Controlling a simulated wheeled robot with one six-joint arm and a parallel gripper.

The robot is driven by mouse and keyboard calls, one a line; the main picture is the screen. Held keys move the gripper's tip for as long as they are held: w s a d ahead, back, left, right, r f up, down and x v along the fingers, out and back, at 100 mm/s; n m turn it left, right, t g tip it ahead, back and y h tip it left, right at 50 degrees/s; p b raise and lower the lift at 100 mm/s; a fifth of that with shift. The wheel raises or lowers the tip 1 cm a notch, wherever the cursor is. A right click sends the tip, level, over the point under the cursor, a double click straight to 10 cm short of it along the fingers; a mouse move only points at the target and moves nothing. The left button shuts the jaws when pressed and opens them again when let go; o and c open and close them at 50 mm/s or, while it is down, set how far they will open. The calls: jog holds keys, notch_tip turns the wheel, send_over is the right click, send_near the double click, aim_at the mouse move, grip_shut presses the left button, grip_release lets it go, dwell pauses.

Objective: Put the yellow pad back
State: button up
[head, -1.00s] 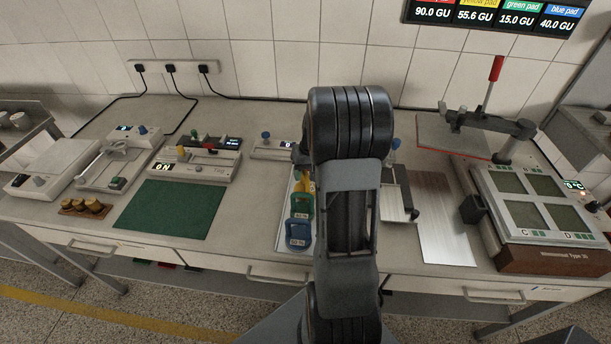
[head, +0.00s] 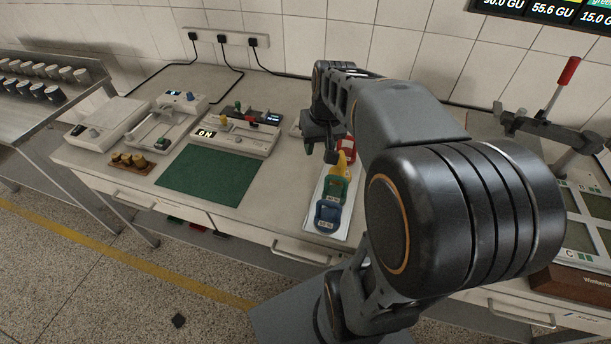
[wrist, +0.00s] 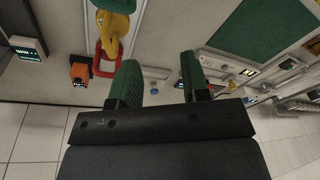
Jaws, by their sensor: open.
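The yellow pad (head: 344,163) is on a pale tray (head: 315,220) at the middle of the bench. It is between the green pad (head: 335,187) and the red pad (head: 346,146), close against them. How it is seated I cannot tell. In the wrist view the yellow pad (wrist: 117,20) is at the upper left, overlapping the red pad (wrist: 105,66). My gripper (wrist: 162,82) is open, with nothing between its fingers. In the head view my gripper (head: 322,143) hangs just left of the yellow pad, apart from it.
The blue pad (head: 329,213) is at the near end of the tray. A green mat (head: 210,175) lies bare to the left, with a measuring device (head: 235,137) behind it. Brown weights (head: 130,162) stand farther left. A red-handled press (head: 567,75) is at the right.

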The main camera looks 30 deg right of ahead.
jog(key=s+a+f+n+t, duration=0.1)
jog(key=s+a+n+t, duration=0.1)
jog(key=s+a, duration=0.6)
jog(key=shift+a+f, duration=0.2)
jog(key=shift+a, duration=0.4)
